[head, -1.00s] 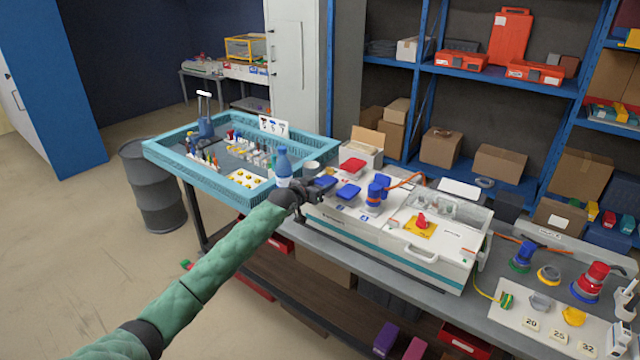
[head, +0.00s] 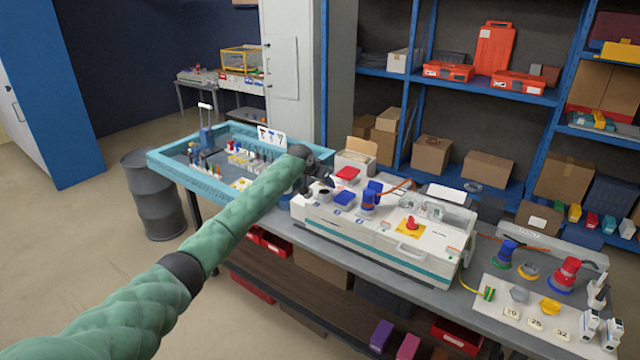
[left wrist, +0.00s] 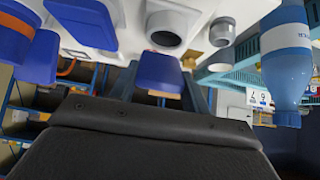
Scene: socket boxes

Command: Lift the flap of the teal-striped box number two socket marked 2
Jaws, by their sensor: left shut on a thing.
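The white box with a teal stripe (head: 345,240) stands on the bench, with sockets on its left part. My left gripper (head: 313,182) is at the leftmost front socket. In the left wrist view its fingers (left wrist: 165,92) are shut on a blue flap (left wrist: 160,72). This flap stands raised, and its round grey socket mouth (left wrist: 168,24) is uncovered beside it. Another blue flap (head: 344,198) to the right lies closed; it also shows in the left wrist view (left wrist: 85,20). The socket numbers are too small to read. My right gripper is not in view.
A blue bottle (left wrist: 287,60) stands near the gripper. A teal tray (head: 180,172) lies left; plugs on a white board (head: 500,290) lie right.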

